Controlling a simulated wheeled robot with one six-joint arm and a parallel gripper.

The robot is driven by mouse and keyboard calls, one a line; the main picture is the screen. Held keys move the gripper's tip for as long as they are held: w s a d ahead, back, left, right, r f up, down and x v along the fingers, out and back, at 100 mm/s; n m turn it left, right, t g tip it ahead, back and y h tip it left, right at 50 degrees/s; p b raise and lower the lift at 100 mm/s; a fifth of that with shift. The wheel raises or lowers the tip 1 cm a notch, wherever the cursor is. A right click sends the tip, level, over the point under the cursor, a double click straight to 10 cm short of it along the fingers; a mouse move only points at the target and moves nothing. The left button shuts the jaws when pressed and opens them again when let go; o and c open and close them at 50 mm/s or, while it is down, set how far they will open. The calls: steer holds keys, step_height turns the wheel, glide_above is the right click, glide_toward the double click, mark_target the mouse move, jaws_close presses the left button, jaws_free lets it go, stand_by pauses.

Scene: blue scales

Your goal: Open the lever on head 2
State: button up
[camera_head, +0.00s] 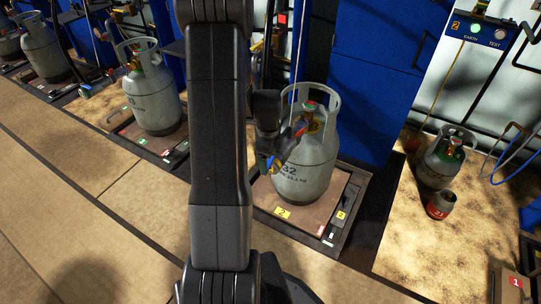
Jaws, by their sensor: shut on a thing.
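My gripper (288,136) reaches to the upper left side of the grey cylinder (303,165) marked 32, near its collar. It is shut on a small red, blue and dark part (299,127), which looks like the filling head with its lever. My arm hides part of it, and I cannot tell the lever's position. A blue and yellow piece (271,164) shows just below the gripper. I cannot tell whether the head touches the cylinder's valve.
Another grey cylinder (152,98) stands on a scale at the left, with more cylinders (42,50) beyond. A blue cabinet (362,70) stands behind. At the right are a small cylinder (440,163), a red-banded cup (440,206) and a test box (481,28). The front floor is clear.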

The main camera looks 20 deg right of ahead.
steer(key=shift+w+a+m, duration=0.15)
steer(key=shift+w+m, duration=0.1)
steer(key=shift+m, duration=0.95)
steer(key=shift+w, duration=0.1)
steer(key=o, duration=1.3)
steer(key=shift+r, duration=0.1)
steer(key=shift+r, duration=0.1)
